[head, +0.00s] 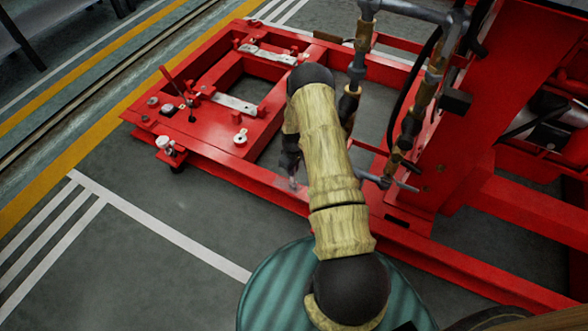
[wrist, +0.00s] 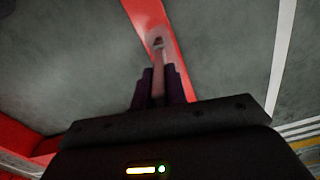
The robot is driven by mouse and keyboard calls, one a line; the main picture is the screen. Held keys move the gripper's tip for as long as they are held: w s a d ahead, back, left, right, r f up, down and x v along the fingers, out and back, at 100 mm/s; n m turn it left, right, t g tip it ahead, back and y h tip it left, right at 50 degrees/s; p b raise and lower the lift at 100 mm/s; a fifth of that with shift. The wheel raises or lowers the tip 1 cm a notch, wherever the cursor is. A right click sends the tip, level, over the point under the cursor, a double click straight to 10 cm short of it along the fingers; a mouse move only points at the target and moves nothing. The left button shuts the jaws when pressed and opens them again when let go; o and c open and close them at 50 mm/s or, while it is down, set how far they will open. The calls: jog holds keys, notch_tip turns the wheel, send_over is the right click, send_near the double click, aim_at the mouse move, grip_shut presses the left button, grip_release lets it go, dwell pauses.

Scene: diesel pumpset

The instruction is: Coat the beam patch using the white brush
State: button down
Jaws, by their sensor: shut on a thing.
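My gripper (head: 290,160) is shut on the brush, low over the near red beam (head: 225,168). In the wrist view, the dark fingers of my gripper (wrist: 159,84) close around the pale, pinkish-looking handle of the brush (wrist: 157,78). The brush points away from the fingers, its tip over or on the beam (wrist: 150,14). In the head view only a small pale end of the brush (head: 293,183) shows below the fingers. A greyish, blurred patch (head: 301,190) lies on the beam around the tip. I cannot tell whether the bristles touch it.
Red uprights and pipes (head: 405,130) stand close to the right of my arm. The red skid frame (head: 190,115) carries small fittings and a thin upright lever at left. Grey floor with white lines is open at left.

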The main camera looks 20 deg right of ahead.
jog(key=shift+w+a, duration=0.25)
jog(key=shift+w, duration=0.2)
jog(key=shift+w+a, duration=0.25)
jog(key=shift+a, duration=0.05)
jog(key=shift+w+b, duration=0.1)
jog(key=shift+b, duration=0.2)
jog(key=shift+w+a, duration=0.3)
jog(key=shift+w, duration=0.1)
jog(key=shift+w+a+b, duration=0.3)
dwell(0.3)
jog(key=shift+a+f, duration=0.1)
